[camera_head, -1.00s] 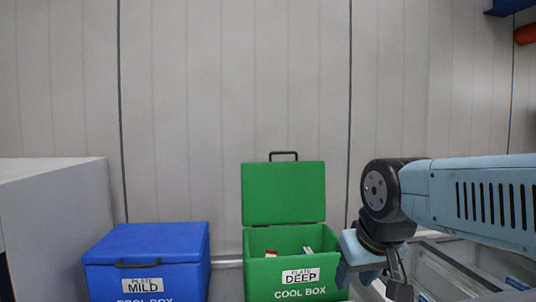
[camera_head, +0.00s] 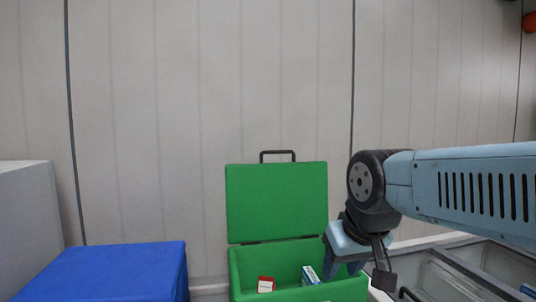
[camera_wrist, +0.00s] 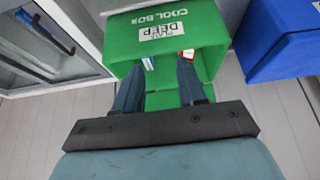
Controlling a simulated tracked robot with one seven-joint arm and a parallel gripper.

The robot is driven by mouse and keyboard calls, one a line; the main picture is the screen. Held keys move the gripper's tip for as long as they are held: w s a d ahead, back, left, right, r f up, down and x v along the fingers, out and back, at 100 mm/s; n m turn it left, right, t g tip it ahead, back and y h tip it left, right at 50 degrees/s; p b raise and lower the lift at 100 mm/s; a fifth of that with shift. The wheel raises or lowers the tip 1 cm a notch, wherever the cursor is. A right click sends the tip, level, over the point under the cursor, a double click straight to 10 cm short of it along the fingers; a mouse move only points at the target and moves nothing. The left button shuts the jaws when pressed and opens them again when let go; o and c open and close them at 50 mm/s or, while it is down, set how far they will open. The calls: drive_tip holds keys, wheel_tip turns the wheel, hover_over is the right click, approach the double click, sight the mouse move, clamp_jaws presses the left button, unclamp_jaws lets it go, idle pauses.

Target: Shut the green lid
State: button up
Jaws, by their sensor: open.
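The green lid (camera_head: 277,200) stands upright, open, at the back of the green cool box (camera_head: 345,291), with a black handle on its top edge. In the wrist view, the green box (camera_wrist: 120,45) shows upside down with its "DEEP" label, and part of the lid (camera_wrist: 165,100) shows between the fingers. My gripper (camera_head: 336,274) is open and empty at the right of the lid, over the box's right side. In the wrist view, my gripper's fingers (camera_wrist: 158,70) reach over the box opening. I cannot tell whether they touch the box or lid.
A red-and-white pack (camera_head: 266,284) and a blue-and-white pack (camera_head: 310,276) are inside the green box. A closed blue box (camera_head: 120,272) stands to the left, with a grey cabinet (camera_head: 30,225) beyond. A glass-topped freezer (camera_head: 465,275) stands right. A panelled wall (camera_head: 210,90) is behind.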

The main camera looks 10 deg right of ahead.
drive_tip(key=m+t+y, duration=0.5)
drive_tip(key=m+t, duration=0.3)
drive_tip(key=m, duration=0.7)
approach(278, 152)
drive_tip(key=x, duration=1.1)
drive_tip(key=shift+a, duration=0.1)
drive_tip(key=shift+s, duration=0.1)
clamp_jaws()
